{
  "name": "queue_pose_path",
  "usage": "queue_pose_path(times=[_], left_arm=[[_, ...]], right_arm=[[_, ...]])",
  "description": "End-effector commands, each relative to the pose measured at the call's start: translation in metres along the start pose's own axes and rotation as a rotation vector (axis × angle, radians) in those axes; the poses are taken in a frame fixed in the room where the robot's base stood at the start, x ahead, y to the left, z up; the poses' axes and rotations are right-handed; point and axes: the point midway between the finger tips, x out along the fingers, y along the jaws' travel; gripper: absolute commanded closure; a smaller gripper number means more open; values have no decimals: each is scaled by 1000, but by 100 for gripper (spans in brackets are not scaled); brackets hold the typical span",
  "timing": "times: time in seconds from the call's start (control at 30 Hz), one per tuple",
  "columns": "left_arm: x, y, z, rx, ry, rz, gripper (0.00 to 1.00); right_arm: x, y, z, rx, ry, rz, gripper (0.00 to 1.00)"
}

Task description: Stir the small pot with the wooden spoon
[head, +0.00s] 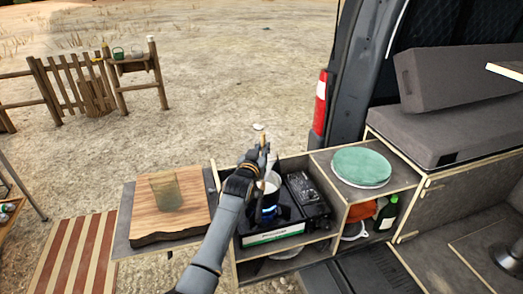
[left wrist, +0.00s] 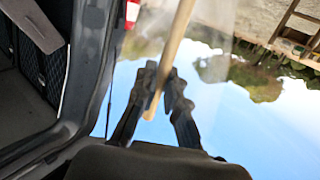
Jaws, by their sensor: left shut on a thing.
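The small pot (head: 272,184) is pale and stands on the camping stove (head: 275,231), partly hidden behind my left gripper and arm. My left gripper (head: 261,154) is over the pot area in the head view, shut on the wooden spoon. A pale end of the spoon (head: 258,127) sticks up past the fingers. In the left wrist view the light wooden handle (left wrist: 173,52) passes slantwise between the two fingers (left wrist: 163,85). The spoon's other end is hidden, so I cannot tell whether it is inside the pot. My right gripper is not in view.
A wooden cutting board (head: 150,221) with a translucent greenish item (head: 166,191) lies left of the stove. A green round lid or plate (head: 361,167) lies on the cabinet to the right. A green bottle (head: 386,214) stands in a compartment below. The van's rear pillar (head: 338,100) rises behind.

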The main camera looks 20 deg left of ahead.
Motion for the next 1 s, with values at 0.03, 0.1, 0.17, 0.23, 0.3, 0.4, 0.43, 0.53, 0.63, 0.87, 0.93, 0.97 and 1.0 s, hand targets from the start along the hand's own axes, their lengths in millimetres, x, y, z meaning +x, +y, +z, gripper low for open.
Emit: queue_pose_path(times=[0.03,0.1,0.17,0.23,0.3,0.4,0.43,0.53,0.63,0.87,0.93,0.97,1.0], left_arm=[[1,-1,0,0,1,0,100],[2,-2,0,0,0,0,100],[2,-2,0,0,0,0,100],[2,-1,0,0,0,0,100],[2,-1,-1,0,0,0,100],[2,-1,-2,0,0,0,100],[2,-1,-2,0,0,0,100],[1,-2,-8,0,1,0,100],[0,-2,-16,0,1,0,100],[-2,-2,-35,0,1,0,100],[-2,-2,-41,0,1,0,100],[-2,-2,-43,0,1,0,100],[-2,-2,-46,0,1,0,100]], right_arm=[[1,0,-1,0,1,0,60],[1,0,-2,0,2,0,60],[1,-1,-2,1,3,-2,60],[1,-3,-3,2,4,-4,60],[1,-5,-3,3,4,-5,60],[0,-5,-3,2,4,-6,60],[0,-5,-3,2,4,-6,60],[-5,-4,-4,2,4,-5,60],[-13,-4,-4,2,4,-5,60],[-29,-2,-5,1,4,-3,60],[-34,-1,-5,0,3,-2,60],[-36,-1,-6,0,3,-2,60],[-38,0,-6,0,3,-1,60]])
